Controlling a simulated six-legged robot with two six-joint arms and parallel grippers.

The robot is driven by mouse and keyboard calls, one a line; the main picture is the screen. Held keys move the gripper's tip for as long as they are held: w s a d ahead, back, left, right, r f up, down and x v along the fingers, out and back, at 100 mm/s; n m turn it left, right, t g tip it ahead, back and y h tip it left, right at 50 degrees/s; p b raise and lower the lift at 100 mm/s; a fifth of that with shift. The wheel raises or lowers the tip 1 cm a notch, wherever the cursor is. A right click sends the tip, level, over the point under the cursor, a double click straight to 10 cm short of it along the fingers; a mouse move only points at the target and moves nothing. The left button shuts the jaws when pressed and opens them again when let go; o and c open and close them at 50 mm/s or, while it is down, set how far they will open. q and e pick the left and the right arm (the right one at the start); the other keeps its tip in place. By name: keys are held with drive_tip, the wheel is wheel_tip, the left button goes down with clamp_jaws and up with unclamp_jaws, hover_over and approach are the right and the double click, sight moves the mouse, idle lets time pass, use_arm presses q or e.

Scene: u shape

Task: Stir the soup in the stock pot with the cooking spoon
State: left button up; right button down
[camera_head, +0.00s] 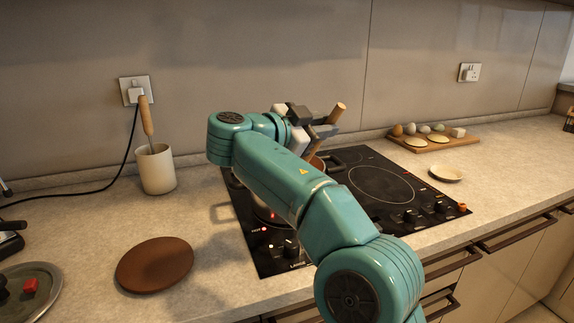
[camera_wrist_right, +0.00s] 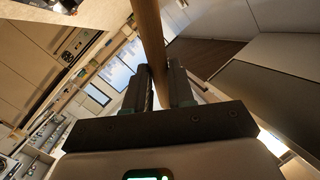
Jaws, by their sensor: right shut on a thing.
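My right gripper (camera_head: 314,124) is above the cooktop, shut on a wooden handle (camera_head: 337,114), which I take for the cooking spoon's. The handle tilts, with its end up to the right. In the right wrist view the handle (camera_wrist_right: 150,35) passes between the fingers (camera_wrist_right: 159,82). The spoon's lower end is hidden. A small reddish-brown piece (camera_head: 317,163), probably the stock pot, shows below the gripper behind my right arm. The rest of it and any soup are hidden, so I cannot tell whether the spoon is in it. My left gripper is out of view.
A black cooktop (camera_head: 385,187) has knobs along its front. A cream crock (camera_head: 157,170) holding a wooden-handled utensil stands left. A brown round board (camera_head: 154,265) lies front left. A wooden board (camera_head: 462,143) with eggs and a small dish (camera_head: 446,173) are at right.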

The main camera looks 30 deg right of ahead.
sight(337, 107)
drive_tip(key=r, duration=0.1)
drive_tip(key=s+r, duration=0.2)
drive_tip(key=r, duration=0.1)
drive_tip(key=shift+s+d+r+p, duration=0.1)
drive_tip(key=shift+s+d+p, duration=0.1)
drive_tip(key=shift+d+p, duration=0.2)
drive_tip(key=s+d+r+p, duration=0.1)
drive_tip(key=s+r+p, duration=0.1)
drive_tip(key=s+r, duration=0.2)
drive_tip(key=shift+r, duration=1.4)
drive_tip(key=shift+r, duration=0.1)
wheel_tip(337, 107, up, 5)
drive_tip(key=p, duration=0.4)
drive_tip(key=shift+p, duration=0.4)
drive_tip(key=shift+d, duration=0.1)
